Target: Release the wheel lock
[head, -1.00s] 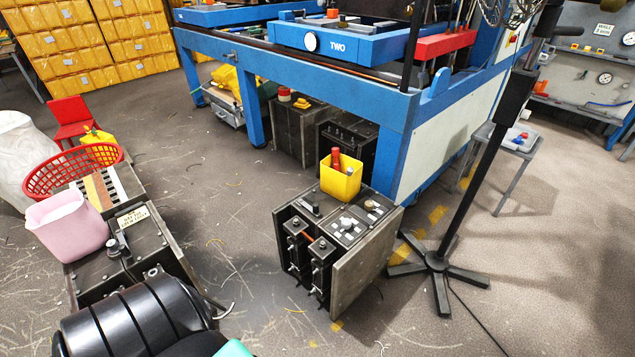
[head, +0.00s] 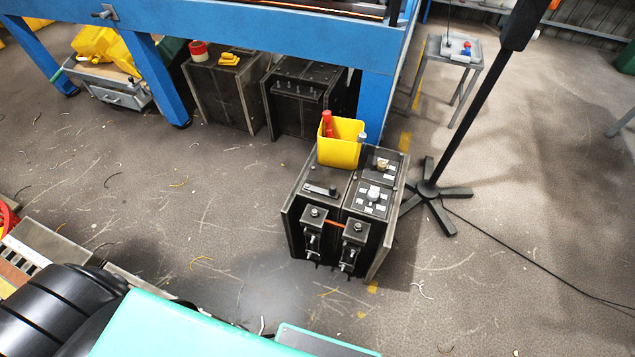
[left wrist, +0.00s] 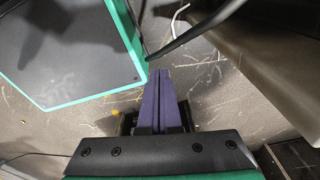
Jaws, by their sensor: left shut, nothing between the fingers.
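A dark metal cabinet (head: 293,222) stands on the floor at centre right in the head view. Its front carries two upright latch-like units with metal knobs, joined by an orange bar (head: 335,224). Its top has a black lever (head: 320,190) and white knobs on a panel (head: 370,198). I cannot tell which part is the wheel lock. My left gripper (left wrist: 160,74) shows only in the left wrist view, its purple fingers shut and empty, above the floor. A teal-edged dark panel lies beyond it at upper left. My right gripper is in neither view.
A yellow bin (head: 338,152) with a red-handled item stands on the cabinet top. A black stand (head: 430,190) is close on its right, its cable on the floor. A blue bench leg (head: 375,105) rises behind. Floor left of the cabinet is clear.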

